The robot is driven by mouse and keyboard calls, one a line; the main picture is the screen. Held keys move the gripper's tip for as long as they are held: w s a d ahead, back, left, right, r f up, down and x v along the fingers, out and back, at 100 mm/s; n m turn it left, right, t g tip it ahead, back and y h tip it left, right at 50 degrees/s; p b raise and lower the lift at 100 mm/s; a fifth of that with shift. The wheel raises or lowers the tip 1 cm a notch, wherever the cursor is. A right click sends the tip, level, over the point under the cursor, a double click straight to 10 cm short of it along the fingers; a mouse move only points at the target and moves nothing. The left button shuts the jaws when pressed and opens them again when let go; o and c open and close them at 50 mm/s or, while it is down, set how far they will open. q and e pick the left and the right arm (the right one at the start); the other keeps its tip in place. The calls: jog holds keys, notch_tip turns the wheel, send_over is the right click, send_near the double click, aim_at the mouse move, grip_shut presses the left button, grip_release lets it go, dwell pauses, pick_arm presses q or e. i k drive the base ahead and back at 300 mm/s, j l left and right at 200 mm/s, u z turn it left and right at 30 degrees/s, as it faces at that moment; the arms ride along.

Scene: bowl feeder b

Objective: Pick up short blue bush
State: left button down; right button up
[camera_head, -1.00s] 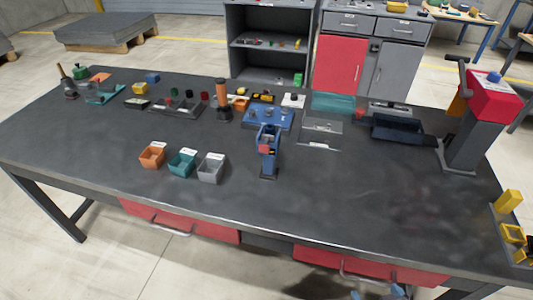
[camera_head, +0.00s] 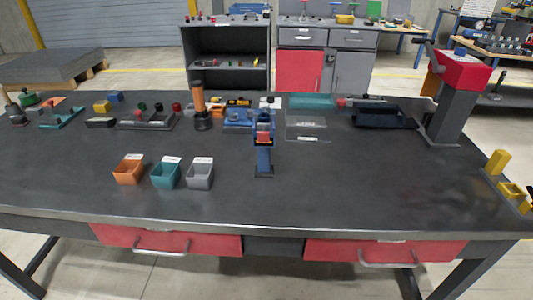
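I cannot surely make out a short blue bush; at this size no blue piece is clear enough to name as one. A small blue block (camera_head: 115,97) lies at the back left of the dark workbench (camera_head: 330,195). A blue fixture (camera_head: 240,118) lies at the back middle. A blue upright stand (camera_head: 264,158) with a red part in it stands near the bench middle. Neither of my grippers is in view.
Orange (camera_head: 128,172), teal (camera_head: 165,177) and grey (camera_head: 200,177) bins stand front left. A red-headed press (camera_head: 455,95) stands at right, beside a dark tray (camera_head: 384,119). Yellow parts (camera_head: 497,162) sit at the right edge. The front middle and right are mostly clear.

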aim_at(262, 118)
jog(key=k+j+z, duration=0.2)
jog(key=k+l+u, duration=0.25)
jog(key=l, duration=0.3)
jog(key=k+l+u, duration=0.25)
jog(key=k+l, duration=0.2)
